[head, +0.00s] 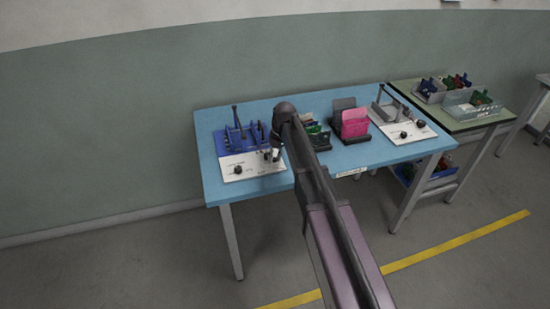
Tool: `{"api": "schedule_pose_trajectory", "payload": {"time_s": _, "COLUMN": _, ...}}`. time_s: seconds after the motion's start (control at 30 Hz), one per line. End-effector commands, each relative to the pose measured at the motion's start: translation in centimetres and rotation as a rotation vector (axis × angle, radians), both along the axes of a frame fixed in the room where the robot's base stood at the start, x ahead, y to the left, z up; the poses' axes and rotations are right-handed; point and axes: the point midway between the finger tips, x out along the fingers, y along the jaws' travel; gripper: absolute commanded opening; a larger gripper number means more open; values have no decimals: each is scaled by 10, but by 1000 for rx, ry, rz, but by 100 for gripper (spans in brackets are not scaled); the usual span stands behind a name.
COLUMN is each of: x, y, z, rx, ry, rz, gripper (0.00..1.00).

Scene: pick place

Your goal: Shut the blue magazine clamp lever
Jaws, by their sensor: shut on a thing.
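My gripper (274,154) is low at the right side of this fixture, by the plate's right edge. It is shut on a part there, apparently the clamp lever. The fingertips are small, and my arm and wrist hide much of the lever, so its angle cannot be told.
A black knob (238,170) is on the plate's front. Right of my arm are a holder with green items (318,136), a pink piece in a dark holder (355,123) and a second fixture (407,131). A green side table (452,116) holds bins.

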Motion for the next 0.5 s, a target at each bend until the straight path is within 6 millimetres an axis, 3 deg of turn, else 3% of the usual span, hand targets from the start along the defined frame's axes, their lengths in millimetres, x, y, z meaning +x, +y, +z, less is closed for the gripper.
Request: {"api": "schedule_pose_trajectory", "payload": {"time_s": 0.5, "x": -5, "y": 5, "z": -1, "rx": -2, "ry": 2, "rz": -131, "gripper": 0}}
